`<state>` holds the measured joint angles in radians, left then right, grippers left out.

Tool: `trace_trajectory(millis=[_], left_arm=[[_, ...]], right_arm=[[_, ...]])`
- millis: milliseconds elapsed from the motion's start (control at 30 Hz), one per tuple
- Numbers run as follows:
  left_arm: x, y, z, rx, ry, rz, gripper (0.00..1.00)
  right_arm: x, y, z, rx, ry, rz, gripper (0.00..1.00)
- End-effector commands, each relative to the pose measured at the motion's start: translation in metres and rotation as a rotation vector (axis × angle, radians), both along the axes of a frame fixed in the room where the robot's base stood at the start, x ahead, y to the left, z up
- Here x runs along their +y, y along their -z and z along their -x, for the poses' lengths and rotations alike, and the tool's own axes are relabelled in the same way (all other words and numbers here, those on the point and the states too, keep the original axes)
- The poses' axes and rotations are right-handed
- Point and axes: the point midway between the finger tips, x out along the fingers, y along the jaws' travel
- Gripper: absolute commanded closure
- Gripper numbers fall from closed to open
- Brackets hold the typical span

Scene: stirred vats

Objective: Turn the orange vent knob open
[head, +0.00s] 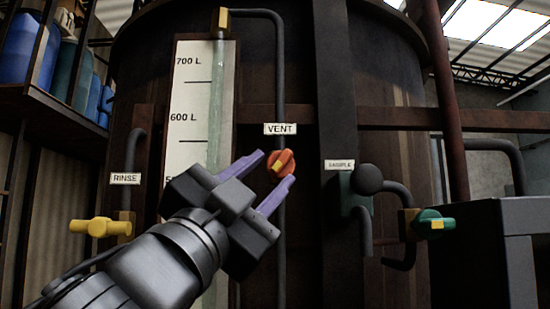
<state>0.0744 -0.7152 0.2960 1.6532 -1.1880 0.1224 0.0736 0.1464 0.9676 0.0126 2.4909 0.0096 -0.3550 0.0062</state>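The orange vent knob (287,158) sits on a dark vertical pipe (280,80) just below the white VENT label (280,129). A yellow mark runs across its face at a tilt. My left gripper (270,180) reaches up from the lower left with its two purple fingers spread. One fingertip is to the left of the knob and the other is below it. The fingers appear apart from the knob or barely at its edge; I cannot tell whether they touch it. My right gripper is not in view.
A yellow valve (100,228) by the RINSE label is at the left. A level gauge (190,110) stands behind my gripper. To the right are the SAMPLE fitting (357,192), a green valve (432,223) and a grey cabinet (490,255). Blue containers (20,50) stand on a shelf.

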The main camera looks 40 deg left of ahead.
Motion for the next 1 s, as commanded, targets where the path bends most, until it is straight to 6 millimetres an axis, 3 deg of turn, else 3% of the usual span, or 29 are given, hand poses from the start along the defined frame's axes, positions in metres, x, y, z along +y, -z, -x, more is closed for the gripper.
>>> trace_trajectory(millis=[200, 533, 1000], left_arm=[[0.002, -0.016, -0.022, 0.001, -0.001, 0.0, 0.65], [0.002, -0.017, -0.025, 0.0, 0.001, 0.001, 0.65], [0.002, -0.016, -0.025, 0.0, 0.001, 0.001, 1.0]], right_arm=[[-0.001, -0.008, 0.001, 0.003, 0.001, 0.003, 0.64], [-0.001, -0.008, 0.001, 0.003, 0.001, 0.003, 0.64], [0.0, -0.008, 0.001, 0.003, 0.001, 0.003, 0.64]])
